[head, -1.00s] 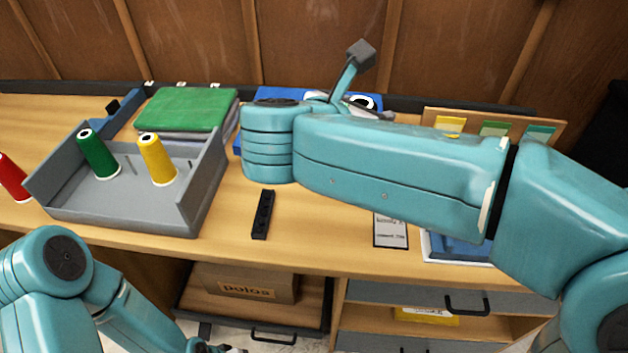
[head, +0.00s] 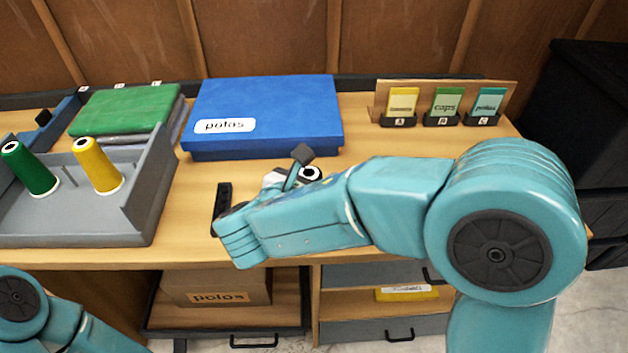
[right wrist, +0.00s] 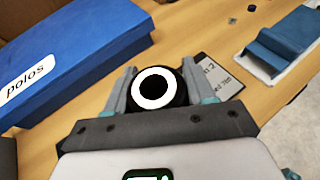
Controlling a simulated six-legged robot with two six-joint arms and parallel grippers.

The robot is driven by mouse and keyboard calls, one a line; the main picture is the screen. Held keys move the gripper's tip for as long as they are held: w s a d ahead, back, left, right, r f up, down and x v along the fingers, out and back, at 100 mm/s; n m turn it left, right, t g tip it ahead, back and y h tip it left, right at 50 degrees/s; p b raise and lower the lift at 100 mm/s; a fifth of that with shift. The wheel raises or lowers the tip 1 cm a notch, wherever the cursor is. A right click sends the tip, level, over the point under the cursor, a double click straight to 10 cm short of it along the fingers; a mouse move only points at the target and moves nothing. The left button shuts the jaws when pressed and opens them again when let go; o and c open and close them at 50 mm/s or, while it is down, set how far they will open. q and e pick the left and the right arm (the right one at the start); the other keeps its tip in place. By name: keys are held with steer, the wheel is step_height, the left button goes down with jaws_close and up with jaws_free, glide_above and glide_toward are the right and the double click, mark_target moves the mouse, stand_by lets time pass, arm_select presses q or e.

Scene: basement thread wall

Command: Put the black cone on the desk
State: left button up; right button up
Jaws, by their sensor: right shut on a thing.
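The black cone (right wrist: 180,88) shows end-on in the right wrist view, with a white ring around its dark centre. My right gripper (right wrist: 157,78) is shut on it, one finger on each side. In the head view the cone's white-ringed end (head: 311,173) shows just behind my right forearm, which hides most of the cone and the gripper. They are over the front middle of the wooden desk (head: 360,135), in front of the blue box. I cannot tell whether the cone touches the desk. My left gripper is out of view; only part of that arm shows.
A blue box (head: 265,105) labelled polos lies at the back. A grey tray (head: 140,200) with a green cone (head: 30,170) and a yellow cone (head: 97,165) stands left. A black strip (head: 222,193) lies beside my right arm. A card rack (head: 443,95) stands back right.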

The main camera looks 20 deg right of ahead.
steer(key=shift+s+f, duration=0.1)
steer(key=shift+f, duration=0.05)
steer(key=shift+f, duration=0.1)
steer(key=shift+f, duration=0.15)
steer(key=o, duration=1.1)
steer(key=shift+r, duration=0.3)
